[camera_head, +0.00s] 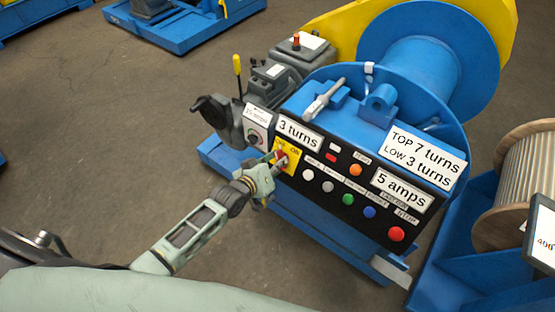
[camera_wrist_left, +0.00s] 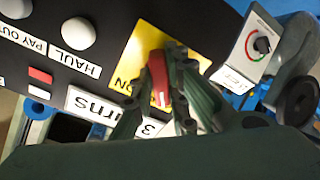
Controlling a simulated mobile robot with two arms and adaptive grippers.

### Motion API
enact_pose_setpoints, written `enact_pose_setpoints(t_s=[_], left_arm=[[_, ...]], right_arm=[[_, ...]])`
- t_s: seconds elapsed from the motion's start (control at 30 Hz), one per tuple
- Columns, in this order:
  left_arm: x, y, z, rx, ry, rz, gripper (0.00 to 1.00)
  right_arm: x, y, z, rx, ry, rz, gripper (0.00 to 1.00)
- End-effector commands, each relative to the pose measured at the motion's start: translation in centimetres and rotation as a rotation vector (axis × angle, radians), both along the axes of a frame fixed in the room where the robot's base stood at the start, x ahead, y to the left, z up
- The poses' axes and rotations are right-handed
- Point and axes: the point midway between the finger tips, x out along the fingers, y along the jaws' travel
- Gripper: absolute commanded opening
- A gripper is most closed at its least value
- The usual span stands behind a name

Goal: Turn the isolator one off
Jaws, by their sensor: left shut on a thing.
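The isolator is a red handle (camera_head: 282,159) on a yellow plate (camera_head: 291,148) at the left end of the black control panel. In the left wrist view the red handle (camera_wrist_left: 160,82) stands between the fingers of my left gripper (camera_wrist_left: 168,78), in front of the yellow plate (camera_wrist_left: 150,42). The word ON shows on the plate beside the handle; the fingers cover part of the plate. In the head view my left gripper (camera_head: 273,163) is shut on the handle, reaching in from the lower left. My right gripper is not in view.
The black panel (camera_head: 325,192) carries several coloured buttons, among them a large red one (camera_head: 396,234) at the far right. A dial box (camera_head: 256,126) and a grey motor unit with a yellow-topped lever (camera_head: 237,67) stand just left. A wooden cable reel (camera_head: 520,180) stands right.

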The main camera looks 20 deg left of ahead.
Motion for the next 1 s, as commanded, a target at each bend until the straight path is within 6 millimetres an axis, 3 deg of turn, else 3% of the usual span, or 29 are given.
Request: enact_pose_setpoints(t_s=[0.3, 0.83, 0.87, 1.0], left_arm=[[0.01, -0.03, 0.08, -0.108, 0.039, 0.057, 0.00], [0.02, 0.01, 0.01, -0.131, 0.047, 0.070, 0.00], [0.02, 0.01, 0.02, -0.131, 0.047, 0.070, 0.15], [0.02, 0.00, 0.02, -0.129, 0.047, 0.069, 0.27]], right_arm=[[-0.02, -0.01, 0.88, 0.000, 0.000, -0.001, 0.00], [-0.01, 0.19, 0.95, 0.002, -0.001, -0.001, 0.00], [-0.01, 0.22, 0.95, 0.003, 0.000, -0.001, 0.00], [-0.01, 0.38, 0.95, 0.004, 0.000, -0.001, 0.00]])
